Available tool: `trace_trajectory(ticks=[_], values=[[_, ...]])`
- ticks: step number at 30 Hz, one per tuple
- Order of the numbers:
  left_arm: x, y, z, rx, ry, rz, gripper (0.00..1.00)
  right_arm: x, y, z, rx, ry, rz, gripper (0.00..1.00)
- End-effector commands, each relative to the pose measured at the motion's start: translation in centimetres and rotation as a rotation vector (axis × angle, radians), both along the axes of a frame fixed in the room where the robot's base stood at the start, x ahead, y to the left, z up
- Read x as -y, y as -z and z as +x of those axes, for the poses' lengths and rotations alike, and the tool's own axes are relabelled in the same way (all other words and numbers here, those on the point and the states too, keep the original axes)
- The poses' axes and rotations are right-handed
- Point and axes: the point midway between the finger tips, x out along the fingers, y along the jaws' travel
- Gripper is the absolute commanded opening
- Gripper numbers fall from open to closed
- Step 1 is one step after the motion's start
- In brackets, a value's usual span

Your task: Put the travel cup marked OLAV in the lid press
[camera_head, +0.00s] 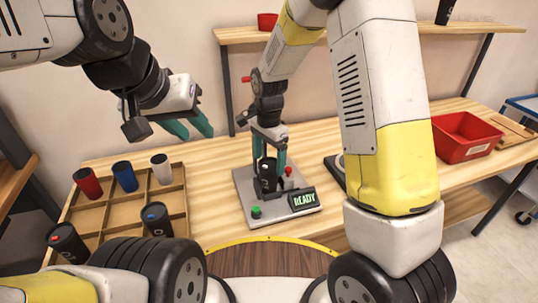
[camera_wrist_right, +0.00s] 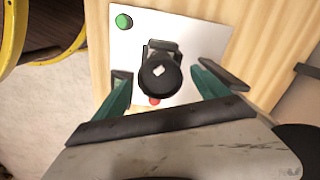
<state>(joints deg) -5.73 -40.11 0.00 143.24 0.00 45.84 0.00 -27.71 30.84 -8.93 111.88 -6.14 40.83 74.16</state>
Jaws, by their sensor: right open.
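A dark cup (camera_head: 267,178) stands upright on the lid press (camera_head: 247,192), a grey plate with a green button and a display reading READY. The right wrist view shows the cup's round black top (camera_wrist_right: 160,78) with a small white mark. I cannot read any name on it. My right gripper (camera_head: 269,158) is over the press, its open teal fingers on either side of the cup, apart from it in the wrist view. My left gripper (camera_head: 192,127) is open and empty, above the back of the table, left of the press.
A red bin (camera_head: 464,137) stands at right.

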Motion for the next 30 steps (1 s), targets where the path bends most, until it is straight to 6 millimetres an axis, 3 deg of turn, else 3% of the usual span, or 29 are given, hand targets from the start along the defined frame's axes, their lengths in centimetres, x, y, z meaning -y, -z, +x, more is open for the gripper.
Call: trace_trajectory(ticks=[6, 13, 17, 23, 30], values=[[0.0, 0.0, 0.0, 0.000, 0.000, 0.000, 0.36, 0.0, -4.6, 0.1, 0.004, 0.000, 0.002, 0.84], [0.0, 0.0, 0.0, 0.000, 0.000, 0.000, 0.36, 0.1, -7.0, 0.0, 0.003, -0.003, 0.003, 0.84], [0.0, 0.0, 0.0, 0.000, 0.000, 0.000, 0.36, 1.4, -9.1, -0.7, 0.028, -0.047, 0.032, 0.84], [0.0, 0.0, 0.0, 0.000, 0.000, 0.000, 0.36, 5.8, -15.5, -4.5, 0.154, -0.249, 0.112, 0.84], [0.0, 0.0, 0.0, 0.000, 0.000, 0.000, 0.36, 10.8, -21.1, -11.4, 0.369, -0.549, 0.108, 0.84]])
